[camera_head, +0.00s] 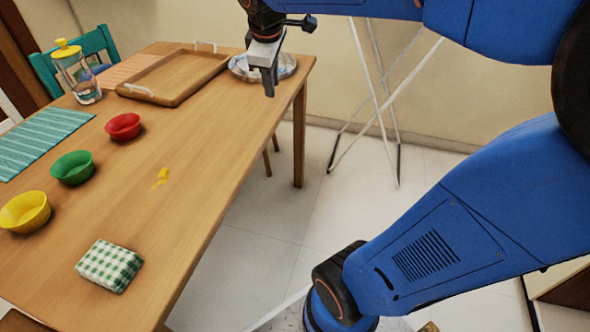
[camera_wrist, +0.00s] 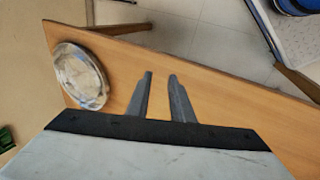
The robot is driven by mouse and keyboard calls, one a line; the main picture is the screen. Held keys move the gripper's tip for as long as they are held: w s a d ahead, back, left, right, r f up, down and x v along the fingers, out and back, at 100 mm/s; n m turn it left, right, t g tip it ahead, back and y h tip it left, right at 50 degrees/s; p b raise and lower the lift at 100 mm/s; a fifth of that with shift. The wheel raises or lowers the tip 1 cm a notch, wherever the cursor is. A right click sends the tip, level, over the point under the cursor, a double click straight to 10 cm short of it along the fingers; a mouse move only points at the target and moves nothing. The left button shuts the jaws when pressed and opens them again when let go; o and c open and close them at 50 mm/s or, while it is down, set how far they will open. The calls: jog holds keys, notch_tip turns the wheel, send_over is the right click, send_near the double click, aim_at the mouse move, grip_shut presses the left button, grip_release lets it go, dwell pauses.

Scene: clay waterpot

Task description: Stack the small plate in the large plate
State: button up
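A round pale plate (camera_head: 287,66) lies at the far right corner of the table. It also shows in the wrist view (camera_wrist: 80,75), left of my fingers, with a grey-white patterned surface. I cannot tell whether it is one plate or a small one resting in a large one. My gripper (camera_head: 269,88) hangs fingers-down near that corner and partly covers the plate in the head view. In the wrist view my two fingers (camera_wrist: 160,78) are apart with only bare wood seen between them, and they are beside the plate, not on it.
On the wooden table (camera_head: 210,140) are a tray (camera_head: 178,76), a glass jug (camera_head: 80,75), red (camera_head: 123,126), green (camera_head: 73,167) and yellow (camera_head: 25,211) bowls, a checked cloth (camera_head: 109,265) and a yellow spill (camera_head: 161,177). The table's right side is mostly clear.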

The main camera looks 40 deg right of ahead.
jog(key=s+a+f+m+y, duration=0.1)
jog(key=s+a+f+m, duration=0.2)
jog(key=s, duration=0.6)
jog(key=s+a+f+m+t+y, duration=0.1)
jog(key=s+a+f+m, duration=0.2)
jog(key=s+f+m, duration=0.2)
jog(key=s+f, duration=0.3)
jog(key=s, duration=0.2)
jog(key=shift+s+a+f, duration=0.15)
jog(key=shift+a+f, duration=0.1)
jog(key=shift+f, duration=0.05)
